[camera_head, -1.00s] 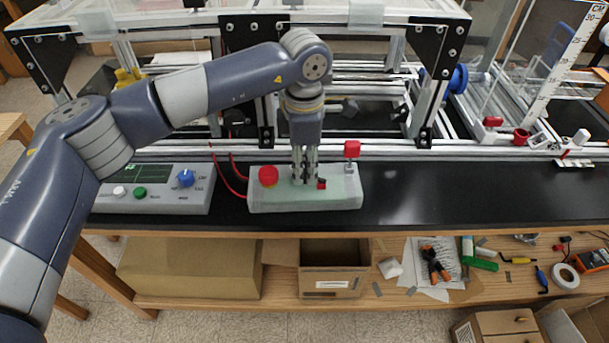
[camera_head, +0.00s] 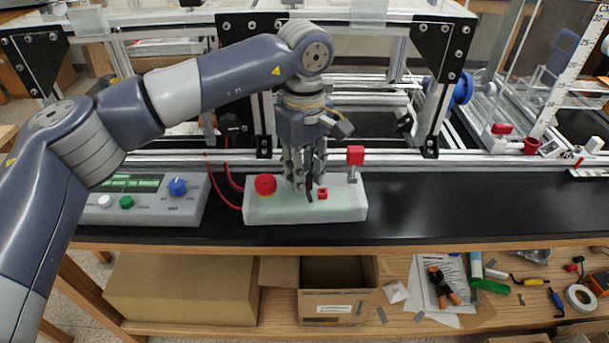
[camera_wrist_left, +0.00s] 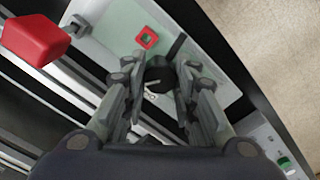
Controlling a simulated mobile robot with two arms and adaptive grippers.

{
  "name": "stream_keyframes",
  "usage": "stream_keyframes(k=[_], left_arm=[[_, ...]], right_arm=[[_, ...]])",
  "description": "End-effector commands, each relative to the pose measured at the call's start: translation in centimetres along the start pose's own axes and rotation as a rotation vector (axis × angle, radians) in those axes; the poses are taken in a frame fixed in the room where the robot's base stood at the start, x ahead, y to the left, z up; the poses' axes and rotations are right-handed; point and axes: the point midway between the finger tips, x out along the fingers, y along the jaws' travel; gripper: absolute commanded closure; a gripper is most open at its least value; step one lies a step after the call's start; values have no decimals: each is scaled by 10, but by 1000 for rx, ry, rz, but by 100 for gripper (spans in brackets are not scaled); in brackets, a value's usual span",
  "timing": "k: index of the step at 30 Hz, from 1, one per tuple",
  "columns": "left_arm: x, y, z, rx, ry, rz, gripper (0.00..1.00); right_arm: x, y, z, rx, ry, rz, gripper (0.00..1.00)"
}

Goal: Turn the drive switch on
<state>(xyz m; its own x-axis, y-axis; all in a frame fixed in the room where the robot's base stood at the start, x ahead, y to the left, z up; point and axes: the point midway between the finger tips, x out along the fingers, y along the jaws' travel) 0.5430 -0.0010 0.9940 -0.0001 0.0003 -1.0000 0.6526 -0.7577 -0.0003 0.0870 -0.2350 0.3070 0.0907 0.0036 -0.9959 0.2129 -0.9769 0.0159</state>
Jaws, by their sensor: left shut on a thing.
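The pale green-topped control box (camera_head: 345,205) sits on the black bench top. It carries a round red button on a yellow base (camera_head: 265,185) at its left and a small red square piece (camera_head: 322,193) right of my gripper. My left gripper (camera_head: 307,191) points down onto the middle of the box. In the left wrist view its two fingers (camera_wrist_left: 160,88) are shut on a black rotary knob (camera_wrist_left: 158,72), one on each side. I take this knob for the drive switch. A black bar (camera_wrist_left: 178,44) shows beside it. My right gripper is not in view.
A red block on a post (camera_head: 355,156) rises at the box's right rear. A grey console (camera_head: 150,210) with a blue knob stands left. The extrusion frame (camera_head: 437,85) stands behind. The bench to the right (camera_head: 460,205) is clear.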

Motion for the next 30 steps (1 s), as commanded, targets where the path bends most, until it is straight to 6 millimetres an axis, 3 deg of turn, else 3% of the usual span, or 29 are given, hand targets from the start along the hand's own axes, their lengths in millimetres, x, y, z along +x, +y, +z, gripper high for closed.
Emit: stream_keyframes(k=[11, 28, 29, 30], left_arm=[[0, 0, 0, 168, 0, 1, 97], [-1, 0, 0, 196, 0, 1, 97], [-1, 0, 0, 196, 0, 1, 69], [-1, 0, 0, 196, 0, 1, 60]], right_arm=[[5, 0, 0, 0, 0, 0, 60], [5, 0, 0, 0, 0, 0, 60], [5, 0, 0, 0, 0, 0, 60], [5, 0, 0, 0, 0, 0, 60]])
